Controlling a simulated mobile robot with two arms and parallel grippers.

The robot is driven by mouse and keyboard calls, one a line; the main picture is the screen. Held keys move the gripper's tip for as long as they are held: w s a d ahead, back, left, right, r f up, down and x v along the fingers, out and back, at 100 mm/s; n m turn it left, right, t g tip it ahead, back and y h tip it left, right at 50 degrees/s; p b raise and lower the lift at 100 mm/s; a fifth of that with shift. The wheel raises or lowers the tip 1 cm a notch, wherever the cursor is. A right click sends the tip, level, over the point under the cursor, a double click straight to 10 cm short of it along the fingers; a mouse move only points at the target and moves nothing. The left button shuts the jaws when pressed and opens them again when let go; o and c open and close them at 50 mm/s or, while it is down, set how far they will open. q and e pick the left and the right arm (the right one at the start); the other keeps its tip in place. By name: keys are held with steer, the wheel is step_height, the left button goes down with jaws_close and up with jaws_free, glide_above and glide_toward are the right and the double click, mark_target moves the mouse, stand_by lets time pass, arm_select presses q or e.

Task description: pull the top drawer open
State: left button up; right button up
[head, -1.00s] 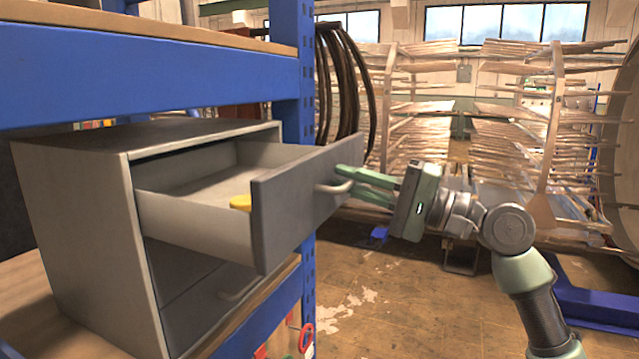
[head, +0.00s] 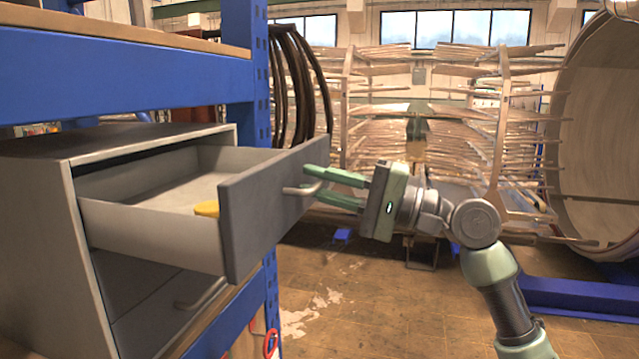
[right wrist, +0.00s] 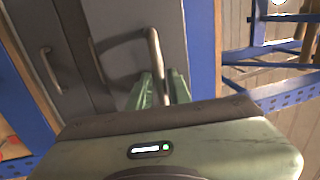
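The top drawer (head: 245,220) of a grey metal cabinet (head: 40,240) stands well out of its housing in the head view, with its inside visible. My right gripper (head: 312,184) is at the drawer's bar handle (head: 290,191), coming from the right. In the right wrist view, the two green fingers (right wrist: 162,86) lie on either side of the handle bar (right wrist: 153,45) and look closed on it. My left gripper is in neither current view.
A yellow object (head: 207,209) lies in the drawer near its front. A lower drawer with its own handle (head: 202,293) is shut. A blue rack post (head: 247,70) stands just behind the cabinet. Open floor (head: 390,300) lies to the right, before wooden racks (head: 420,130).

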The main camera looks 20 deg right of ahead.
steer(key=b+v, duration=0.3)
steer(key=v, duration=0.4)
steer(key=shift+s+d, duration=0.25)
steer(key=shift+d, duration=0.05)
